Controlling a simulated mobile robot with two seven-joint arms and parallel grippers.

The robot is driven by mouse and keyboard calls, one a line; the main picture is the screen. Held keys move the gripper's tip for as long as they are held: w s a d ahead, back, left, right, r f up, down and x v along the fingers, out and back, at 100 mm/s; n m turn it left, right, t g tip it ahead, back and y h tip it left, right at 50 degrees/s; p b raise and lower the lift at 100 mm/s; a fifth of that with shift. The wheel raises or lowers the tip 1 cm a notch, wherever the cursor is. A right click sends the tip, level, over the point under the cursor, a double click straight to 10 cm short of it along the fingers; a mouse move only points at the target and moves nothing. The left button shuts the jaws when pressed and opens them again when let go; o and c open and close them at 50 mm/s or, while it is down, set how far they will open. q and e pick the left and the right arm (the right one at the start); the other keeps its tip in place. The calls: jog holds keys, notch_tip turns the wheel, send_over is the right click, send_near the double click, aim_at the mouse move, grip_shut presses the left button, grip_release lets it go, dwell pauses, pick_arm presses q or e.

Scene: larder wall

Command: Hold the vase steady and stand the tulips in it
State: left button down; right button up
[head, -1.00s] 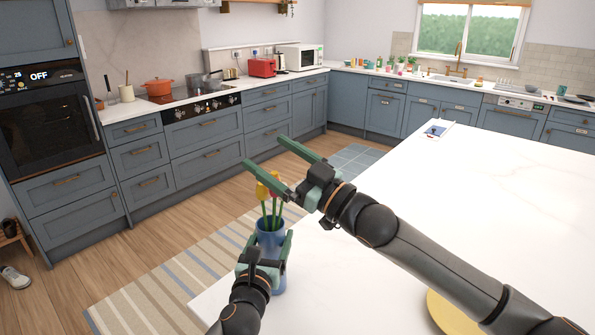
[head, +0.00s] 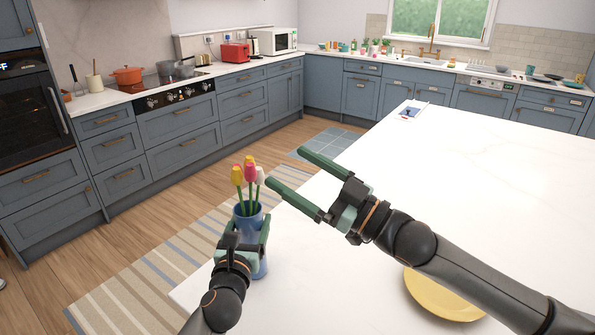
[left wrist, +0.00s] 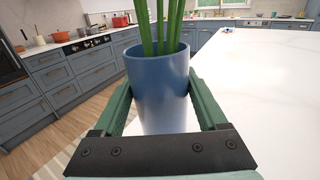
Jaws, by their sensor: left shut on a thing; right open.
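The blue vase (head: 257,268) stands on the white worktop near its left edge. My left gripper (head: 243,229) is shut on the vase, one finger on each side; the vase also shows between the fingers in the left wrist view (left wrist: 160,88). My right gripper (head: 295,174) is open and empty, just right of the tulip heads and above the worktop, apart from the stems as far as I can see.
A yellow plate (head: 440,296) lies on the worktop (head: 480,190) under my right arm. A small card-like item (head: 409,112) lies at its far corner. The worktop between is clear. A striped rug (head: 150,275) lies on the floor to the left.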

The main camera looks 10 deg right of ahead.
pick_arm(q)
jog(key=shift+r, duration=0.1)
dwell(0.3)
jog(key=shift+c, duration=1)
grip_release()
jog(key=shift+o, duration=1)
jog(key=shift+s, duration=0.1)
